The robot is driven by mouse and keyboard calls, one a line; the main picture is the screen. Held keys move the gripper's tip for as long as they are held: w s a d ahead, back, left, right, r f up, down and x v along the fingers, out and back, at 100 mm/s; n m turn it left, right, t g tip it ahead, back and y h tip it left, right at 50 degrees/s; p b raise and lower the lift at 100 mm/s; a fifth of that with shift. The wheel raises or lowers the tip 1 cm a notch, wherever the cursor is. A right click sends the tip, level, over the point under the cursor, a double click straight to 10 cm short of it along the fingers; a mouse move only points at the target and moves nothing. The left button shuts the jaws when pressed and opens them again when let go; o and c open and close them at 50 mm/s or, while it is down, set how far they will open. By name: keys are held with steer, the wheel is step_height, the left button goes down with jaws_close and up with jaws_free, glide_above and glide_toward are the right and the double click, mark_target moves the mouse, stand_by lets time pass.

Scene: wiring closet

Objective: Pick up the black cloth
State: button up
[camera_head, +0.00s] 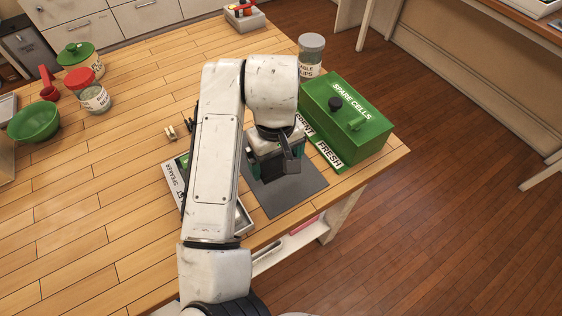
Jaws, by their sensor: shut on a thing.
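My gripper (286,165) is low over the table near its front right edge, seen from above. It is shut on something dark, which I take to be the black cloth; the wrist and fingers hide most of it. A flat dark grey square (290,196) lies on the table directly beneath my gripper. I cannot tell whether the held thing still touches this square. Bits of green show beside the fingers, and I cannot tell what they belong to.
A green "SPARE CELLS" box (346,120) stands right of my gripper, beside a green "FRESH" label (328,156). A grey-lidded jar (311,56) stands behind. A "SPEAKER" tray (174,188) is partly under my arm. A green bowl (34,122) and red-lidded jar (92,94) stand left.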

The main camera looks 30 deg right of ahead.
mark_target(267, 174)
steer(key=a+r, duration=0.1)
steer(key=s+a+r, duration=0.1)
steer(key=a+r, duration=0.1)
steer(key=r, duration=0.1)
steer(key=shift+s+a, duration=0.1)
steer(key=shift+s, duration=0.2)
steer(key=s+a+r+b, duration=0.1)
steer(key=s+a+r, duration=0.2)
steer(key=a, duration=0.4)
steer(key=shift+s+a+r, duration=0.2)
steer(key=shift+s+r, duration=0.1)
steer(key=shift+s, duration=0.2)
